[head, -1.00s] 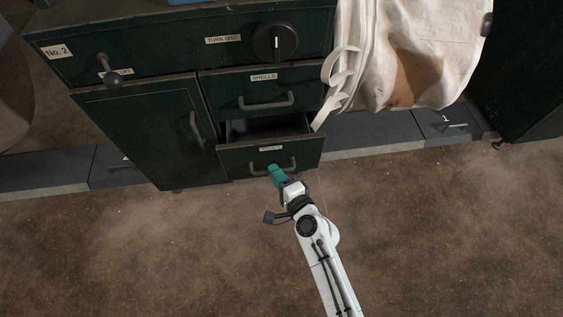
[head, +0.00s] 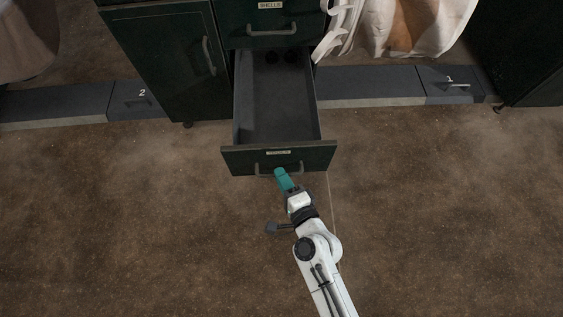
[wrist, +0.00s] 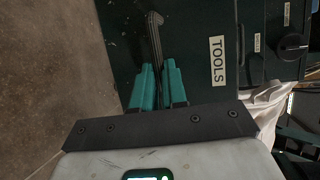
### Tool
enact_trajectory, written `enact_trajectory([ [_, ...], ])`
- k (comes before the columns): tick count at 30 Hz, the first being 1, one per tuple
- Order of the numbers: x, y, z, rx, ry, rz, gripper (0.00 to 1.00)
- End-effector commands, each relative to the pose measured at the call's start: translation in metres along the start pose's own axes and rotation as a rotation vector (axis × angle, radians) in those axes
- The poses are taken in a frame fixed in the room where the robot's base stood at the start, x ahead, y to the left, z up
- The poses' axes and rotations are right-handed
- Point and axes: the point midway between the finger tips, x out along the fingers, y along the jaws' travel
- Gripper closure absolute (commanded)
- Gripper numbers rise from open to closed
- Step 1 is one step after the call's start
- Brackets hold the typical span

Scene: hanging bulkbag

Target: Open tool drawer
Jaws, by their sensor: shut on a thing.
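The tool drawer (head: 262,160) is dark green and pulled well out of the cabinet in the head view. Its inside is open to view, with dark round shapes at the back. Its grey bar handle (head: 258,169) is on the front below a small label. In the wrist view the label reads TOOLS (wrist: 218,61), and the handle (wrist: 154,38) runs down between my fingers. My gripper (head: 280,174) has teal fingertips and is shut on the handle. It also shows in the wrist view (wrist: 158,88), where the fingers hide the handle's near end.
The SHELLS drawer (head: 270,29) above is shut. A cabinet door (head: 165,60) with a handle is shut on the left. A pale bulk bag (head: 415,25) hangs at right. Low grey kerb blocks (head: 365,86) run along the back. The brown floor in front is clear.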

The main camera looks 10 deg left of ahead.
Motion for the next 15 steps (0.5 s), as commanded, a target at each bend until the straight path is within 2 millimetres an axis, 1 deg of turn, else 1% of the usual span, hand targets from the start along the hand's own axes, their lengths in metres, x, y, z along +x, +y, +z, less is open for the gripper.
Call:
enact_trajectory([
  [1,-0.006,0.003,0.002,0.0,0.0,0.003,1.0],
  [6,-0.017,0.005,0.007,0.0,-0.001,0.003,1.0],
  [15,-0.02,0.006,0.008,0.0,0.0,0.002,1.0],
])
